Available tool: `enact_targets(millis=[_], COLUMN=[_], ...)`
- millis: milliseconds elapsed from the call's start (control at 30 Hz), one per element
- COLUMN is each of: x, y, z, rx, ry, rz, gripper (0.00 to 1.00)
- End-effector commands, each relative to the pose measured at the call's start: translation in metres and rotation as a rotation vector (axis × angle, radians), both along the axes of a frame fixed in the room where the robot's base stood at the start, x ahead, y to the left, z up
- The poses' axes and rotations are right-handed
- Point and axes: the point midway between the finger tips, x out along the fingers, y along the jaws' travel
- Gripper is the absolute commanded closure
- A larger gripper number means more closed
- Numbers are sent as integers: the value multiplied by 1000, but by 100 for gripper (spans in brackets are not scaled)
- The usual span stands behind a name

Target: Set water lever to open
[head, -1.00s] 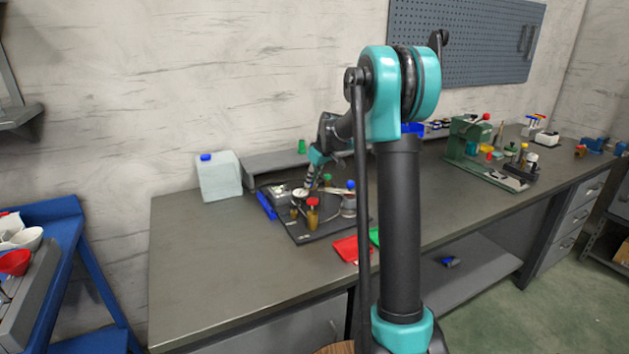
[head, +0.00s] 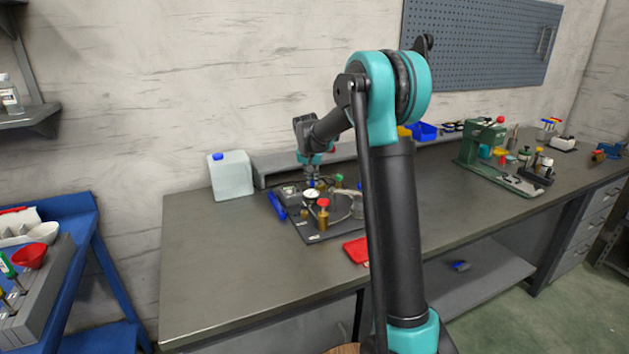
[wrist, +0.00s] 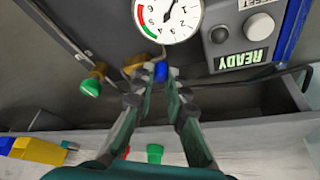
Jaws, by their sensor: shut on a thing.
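The dark panel (head: 318,233) with fittings lies on the bench. My gripper (wrist: 157,80) is shut on a small blue part, the blue lever (wrist: 160,71), just beyond the gauge's rim in the wrist view. The fingers hide much of it, and no label shows, so its setting cannot be told. A brass fitting (wrist: 137,64) sits beside it. A green-capped brass valve (wrist: 90,87) is to its left. The white dial gauge (wrist: 168,16) also shows in the head view (head: 312,194), with my gripper (head: 312,180) pointing down behind it.
A box with a READY display (wrist: 245,60) is close on the wrist view's right. A red-capped brass valve (head: 323,214) stands in front of the gauge. A white jug (head: 231,176) is left of the panel. The bench's left front (head: 225,285) is clear.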

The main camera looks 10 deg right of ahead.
Motion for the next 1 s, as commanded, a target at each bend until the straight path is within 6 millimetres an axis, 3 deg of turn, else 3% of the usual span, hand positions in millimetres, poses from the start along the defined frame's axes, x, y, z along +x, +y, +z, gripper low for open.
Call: enact_targets(millis=[400, 967, 1000], x=[8, 9, 9], y=[4, 4, 4], z=[0, 0, 0], rx=[-1, 1, 1], ry=[1, 0, 0], rz=[-185, -210, -210], gripper=[100, 100, 82])
